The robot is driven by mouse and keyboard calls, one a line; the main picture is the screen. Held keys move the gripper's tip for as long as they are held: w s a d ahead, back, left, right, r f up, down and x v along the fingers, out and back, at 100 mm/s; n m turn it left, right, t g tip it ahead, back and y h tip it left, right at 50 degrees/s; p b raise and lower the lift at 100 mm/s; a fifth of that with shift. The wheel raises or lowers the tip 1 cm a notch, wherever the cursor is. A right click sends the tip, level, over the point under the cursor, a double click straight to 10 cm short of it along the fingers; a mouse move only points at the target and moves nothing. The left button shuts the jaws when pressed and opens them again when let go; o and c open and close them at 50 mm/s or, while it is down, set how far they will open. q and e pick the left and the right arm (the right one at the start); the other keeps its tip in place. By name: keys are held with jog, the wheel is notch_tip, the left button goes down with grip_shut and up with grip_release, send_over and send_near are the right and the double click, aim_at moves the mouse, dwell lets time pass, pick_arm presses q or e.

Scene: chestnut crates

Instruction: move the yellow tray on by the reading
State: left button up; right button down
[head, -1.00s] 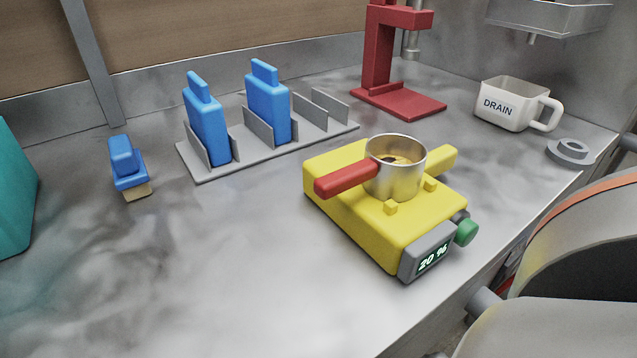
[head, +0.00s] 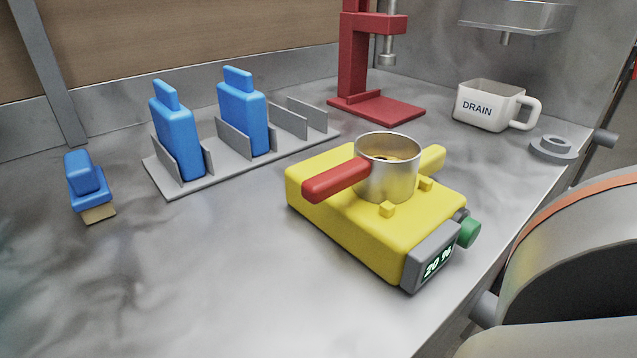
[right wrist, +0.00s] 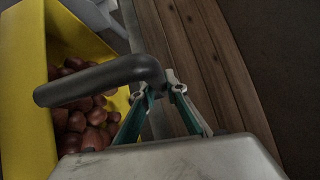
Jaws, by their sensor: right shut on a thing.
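The yellow tray (right wrist: 24,100), a crate with sloping walls, shows at the left of the right wrist view with several brown chestnuts (right wrist: 92,120) in it. My right gripper (right wrist: 165,88) is shut on a dark grey bar handle (right wrist: 100,78) in front of the tray; where the handle joins the tray is not clear. In the head view a yellow device (head: 340,225) carries a metal cup (head: 388,175) with a red handle (head: 336,181). My left gripper is not in view.
A grey rack (head: 235,160) holds two upright blue pieces (head: 175,130); another blue piece (head: 85,178) stands left of it. Behind are a red stand (head: 365,75) and a white DRAIN mug (head: 485,105). The front left counter is bare. Wooden planks (right wrist: 215,65) lie beyond my right gripper.

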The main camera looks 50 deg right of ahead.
jog(key=c, duration=2)
grip_release()
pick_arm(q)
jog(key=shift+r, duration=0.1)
pick_arm(e)
jog(key=shift+r, duration=0.1)
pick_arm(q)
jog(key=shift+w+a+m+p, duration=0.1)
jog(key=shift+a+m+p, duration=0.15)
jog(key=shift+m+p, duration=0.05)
pick_arm(e)
jog(key=v, duration=1.2)
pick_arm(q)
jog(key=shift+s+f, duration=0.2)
pick_arm(e)
jog(key=shift+s, duration=0.1)
